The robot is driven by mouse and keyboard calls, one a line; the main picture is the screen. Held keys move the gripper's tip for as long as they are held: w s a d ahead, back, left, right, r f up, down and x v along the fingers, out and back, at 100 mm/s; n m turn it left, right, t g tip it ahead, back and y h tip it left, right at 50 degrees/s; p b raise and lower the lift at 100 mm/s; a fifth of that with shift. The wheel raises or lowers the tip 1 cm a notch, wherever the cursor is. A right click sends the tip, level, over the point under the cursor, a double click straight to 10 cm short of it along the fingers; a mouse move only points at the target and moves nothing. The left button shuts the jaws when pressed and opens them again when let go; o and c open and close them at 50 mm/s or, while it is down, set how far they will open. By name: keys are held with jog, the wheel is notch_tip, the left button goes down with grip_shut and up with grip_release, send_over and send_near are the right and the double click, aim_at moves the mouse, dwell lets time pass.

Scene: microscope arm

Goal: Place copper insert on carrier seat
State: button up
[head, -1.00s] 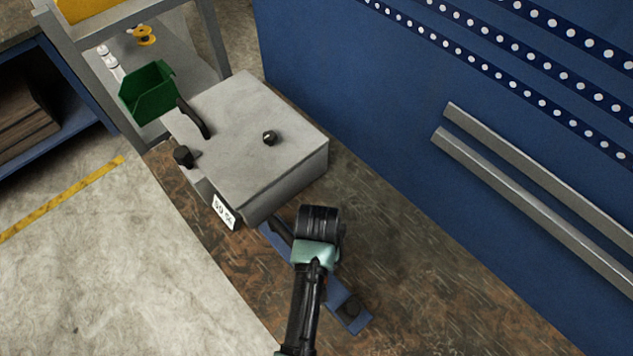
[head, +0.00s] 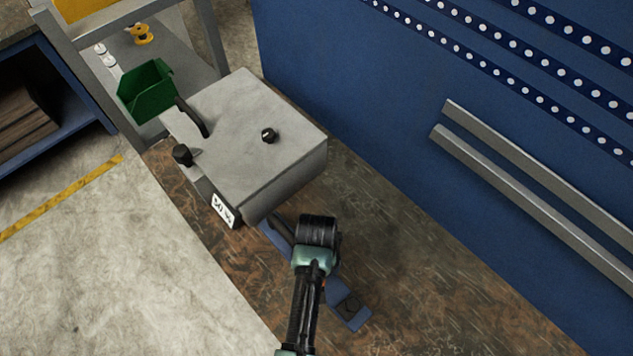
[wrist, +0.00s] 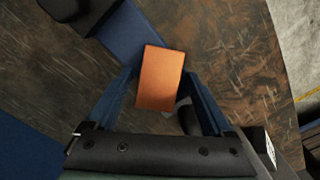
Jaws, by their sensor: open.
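The copper insert (wrist: 161,82) is an orange rectangular block in the wrist view. It lies between the two blue fingers of my gripper (wrist: 160,74), which is open, with the fingertips close to its sides. The insert appears over the blue carrier bar (wrist: 137,36); whether it rests fully on the seat cannot be told. My gripper and arm hide the middle of the carrier and the insert there.
A grey metal box (head: 245,135) with a dark knob and handle stands just behind the carrier. A green bin (head: 147,92) is beyond it at the left. A blue wall panel (head: 400,110) borders the right. The brown bench (head: 440,290) is bare right of the carrier.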

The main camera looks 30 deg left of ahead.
notch_tip(320, 180, up, 12)
dwell(0.5)
